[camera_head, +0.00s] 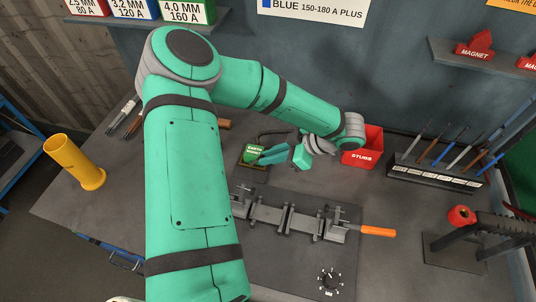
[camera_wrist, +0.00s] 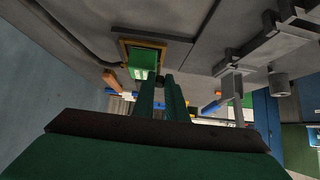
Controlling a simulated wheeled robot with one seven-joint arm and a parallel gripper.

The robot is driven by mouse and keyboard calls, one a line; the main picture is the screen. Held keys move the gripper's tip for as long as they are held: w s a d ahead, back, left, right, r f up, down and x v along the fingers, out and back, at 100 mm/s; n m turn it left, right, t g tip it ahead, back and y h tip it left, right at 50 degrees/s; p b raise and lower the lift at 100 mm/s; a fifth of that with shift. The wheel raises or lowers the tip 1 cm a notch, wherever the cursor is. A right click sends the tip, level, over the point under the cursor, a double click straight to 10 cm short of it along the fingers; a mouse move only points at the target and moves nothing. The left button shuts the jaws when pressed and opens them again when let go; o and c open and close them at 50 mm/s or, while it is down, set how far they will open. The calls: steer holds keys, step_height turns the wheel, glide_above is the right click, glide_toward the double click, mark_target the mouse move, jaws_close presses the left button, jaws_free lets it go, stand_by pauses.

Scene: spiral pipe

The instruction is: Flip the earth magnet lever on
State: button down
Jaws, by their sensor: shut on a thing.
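The earth magnet (camera_head: 253,155) is a small green box with a white label on a dark base, on the bench at the middle of the head view. In the wrist view, the green box (camera_wrist: 143,62) sits in a tan-edged frame, left of my fingertips. My gripper (camera_head: 263,159) reaches in from the right, close beside the box. In the wrist view, my gripper (camera_wrist: 160,82) has its two green fingers nearly together on a small dark piece, the lever (camera_wrist: 160,77). The fingers hide most of the lever, and its on or off position cannot be told.
A red STUBS bin (camera_head: 362,150) stands right of my wrist. A grey clamp fixture (camera_head: 290,218) with an orange-handled tool (camera_head: 377,231) lies in front. A rod rack (camera_head: 435,172) stands at the right, and a yellow cylinder (camera_head: 75,163) at the left.

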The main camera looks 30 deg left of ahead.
stand_by(0.3)
steer(key=c, duration=1.8)
jaws_free()
steer(key=shift+o, duration=0.2)
steer(key=shift+w+d, duration=0.1)
steer(key=shift+d, duration=0.05)
steer(key=v, duration=1)
steer(key=shift+d+r, duration=0.2)
steer(key=shift+d, duration=0.05)
